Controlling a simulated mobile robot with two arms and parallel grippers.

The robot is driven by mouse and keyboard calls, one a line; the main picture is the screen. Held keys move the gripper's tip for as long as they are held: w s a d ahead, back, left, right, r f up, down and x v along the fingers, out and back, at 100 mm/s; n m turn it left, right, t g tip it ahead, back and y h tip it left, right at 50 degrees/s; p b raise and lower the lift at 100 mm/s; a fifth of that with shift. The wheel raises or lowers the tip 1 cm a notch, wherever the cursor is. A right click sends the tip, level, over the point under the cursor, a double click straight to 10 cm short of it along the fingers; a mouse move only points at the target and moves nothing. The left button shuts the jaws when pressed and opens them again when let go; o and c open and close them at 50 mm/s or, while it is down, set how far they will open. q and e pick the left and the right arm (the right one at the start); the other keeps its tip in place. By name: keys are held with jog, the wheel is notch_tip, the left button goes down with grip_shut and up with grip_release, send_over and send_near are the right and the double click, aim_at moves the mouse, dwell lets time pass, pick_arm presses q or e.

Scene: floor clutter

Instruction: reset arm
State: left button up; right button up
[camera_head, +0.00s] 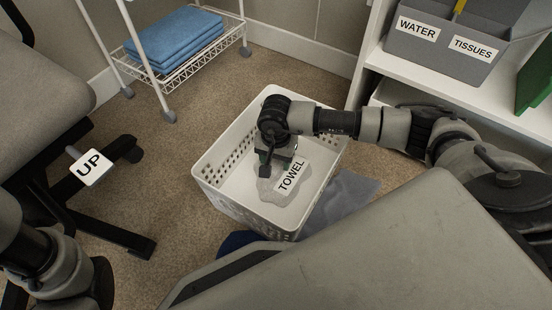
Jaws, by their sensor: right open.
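My right arm (375,125) reaches in from the right. My right gripper (266,170) points down inside a white perforated basket (225,152) on the carpet. It is open, with its fingertips small and dark in this view. A grey cloth (282,192) lies in the basket below and beside the gripper. A label reading TOWEL (291,177) is in the basket too. I cannot tell whether the fingers touch the cloth. Part of my left arm (55,265) shows at the lower left, and its gripper is out of the frame.
A wire cart (190,70) with folded blue towels (175,38) stands behind. A white shelf (455,88) holds a grey bin (440,55) labelled WATER and TISSUES. A chair (45,85) with an UP tag (90,167) is at left. A grey-blue cloth (345,197) lies right of the basket.

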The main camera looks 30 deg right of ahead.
notch_tip(320, 180, up, 9)
jog(key=p, duration=0.5)
jog(key=shift+f, duration=0.15)
